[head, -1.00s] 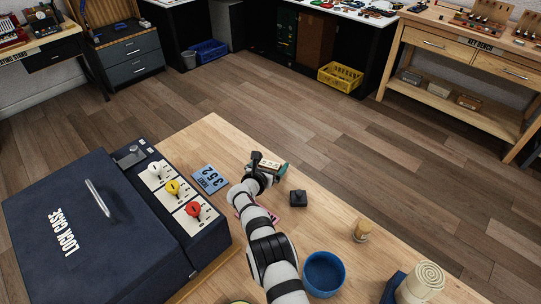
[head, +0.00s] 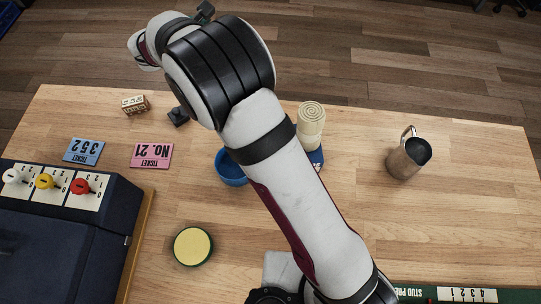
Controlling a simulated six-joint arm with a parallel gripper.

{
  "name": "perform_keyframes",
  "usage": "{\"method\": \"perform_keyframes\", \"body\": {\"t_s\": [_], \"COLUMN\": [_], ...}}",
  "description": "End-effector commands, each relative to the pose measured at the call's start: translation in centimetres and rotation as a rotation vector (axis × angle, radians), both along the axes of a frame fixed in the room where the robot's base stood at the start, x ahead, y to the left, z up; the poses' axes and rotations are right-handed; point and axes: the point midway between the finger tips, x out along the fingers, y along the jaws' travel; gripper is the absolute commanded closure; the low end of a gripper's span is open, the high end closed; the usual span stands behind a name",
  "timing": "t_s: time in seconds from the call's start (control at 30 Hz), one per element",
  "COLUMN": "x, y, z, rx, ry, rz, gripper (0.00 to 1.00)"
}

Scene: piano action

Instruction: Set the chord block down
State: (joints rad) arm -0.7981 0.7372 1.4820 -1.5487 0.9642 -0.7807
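A small cream block with dark marks (head: 135,104), which looks like the chord block, rests on the wooden table near its far left edge. Nothing is touching it. My arm is raised large across the middle of the head view, its wrist at the top left above the table. Only a dark part near my gripper (head: 205,12) shows past the wrist; the fingers are mostly hidden, and I cannot see whether they hold anything. My gripper appears well apart from the block.
A dark block (head: 178,116), blue ticket (head: 84,150), pink ticket (head: 151,155) and blue bowl (head: 231,168) lie nearby. A spiral-topped cream cylinder (head: 311,125) stands behind my arm. A metal jug (head: 408,155) is right, a yellow-topped disc (head: 193,246) in front, the dark case (head: 60,240) left.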

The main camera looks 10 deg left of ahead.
Motion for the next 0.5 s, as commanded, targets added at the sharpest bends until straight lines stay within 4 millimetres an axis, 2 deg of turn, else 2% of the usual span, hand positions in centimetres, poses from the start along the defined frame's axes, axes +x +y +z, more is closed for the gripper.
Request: {"method": "perform_keyframes", "body": {"t_s": [0.03, 0.07, 0.1, 0.17, 0.2, 0.23, 0.3, 0.4, 0.5], "x": [-0.8, -2.2, -4.8, -10.4, -14.9, -18.5, -26.2, -33.4, -36.7], "y": [-6.6, -10.6, -15.7, -22.2, -25.5, -27.3, -28.9, -27.8, -26.2], "z": [2.3, 3.2, 4.2, 5.2, 5.4, 5.4, 4.8, 3.8, 3.2], "rx": [0.134, 0.229, 0.355, 0.553, 0.689, 0.788, 0.993, 1.199, 1.31], "ry": [0.026, 0.044, 0.066, 0.087, 0.096, 0.102, 0.113, 0.136, 0.16], "rz": [-0.229, -0.389, -0.612, -0.965, -1.212, -1.396, -1.785, -2.196, -2.423], "gripper": [0.0, 0.0, 0.0, 0.0, 0.0, 0.0, 0.0, 0.0, 0.0]}}
